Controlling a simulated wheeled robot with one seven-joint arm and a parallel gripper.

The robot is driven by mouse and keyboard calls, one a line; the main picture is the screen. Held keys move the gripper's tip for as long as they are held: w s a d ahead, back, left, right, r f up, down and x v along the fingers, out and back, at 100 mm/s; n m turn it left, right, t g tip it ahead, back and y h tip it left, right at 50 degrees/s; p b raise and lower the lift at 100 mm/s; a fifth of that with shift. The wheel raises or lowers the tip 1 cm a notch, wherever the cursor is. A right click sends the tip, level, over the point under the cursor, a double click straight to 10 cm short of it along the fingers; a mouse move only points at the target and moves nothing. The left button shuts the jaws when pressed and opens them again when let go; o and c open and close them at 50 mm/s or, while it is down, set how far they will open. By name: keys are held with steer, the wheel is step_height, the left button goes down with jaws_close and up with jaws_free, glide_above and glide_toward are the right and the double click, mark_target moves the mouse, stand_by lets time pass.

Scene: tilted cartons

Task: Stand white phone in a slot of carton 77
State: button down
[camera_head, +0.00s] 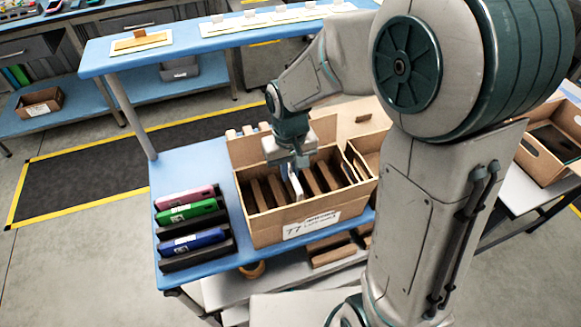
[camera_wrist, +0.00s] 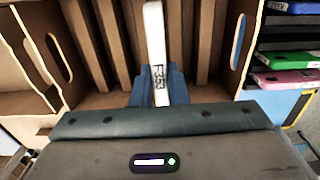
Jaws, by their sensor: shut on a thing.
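The white phone (camera_wrist: 155,55), seen edge-on with dark lettering on its edge, is between the fingers of my gripper (camera_wrist: 158,90). My gripper (camera_head: 291,166) is shut on it. The phone (camera_head: 296,188) reaches down into carton 77 (camera_head: 268,228), between brown dividers near the middle. The carton stands tilted on the blue table, with a label reading 77 on its front. In the wrist view, dividers (camera_wrist: 185,40) lie on both sides of the phone. The phone's lower end is hidden inside the carton, so I cannot tell whether it touches the bottom.
A dark rack (camera_head: 196,250) with pink, green and blue phones stands left of the carton. Another carton (camera_head: 366,150) adjoins on the right. Brown blocks (camera_head: 332,250) lie on the lower shelf. A further carton (camera_head: 552,145) stands at the far right.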

mark_target(290, 191)
steer(key=shift+f+b, duration=2.95)
steer(key=shift+f, duration=1.1)
steer(key=shift+f, duration=0.3)
steer(key=c, duration=1.3)
jaws_free()
steer(key=shift+c, duration=0.2)
step_height(290, 191, up, 14)
steer(key=shift+f, duration=0.1)
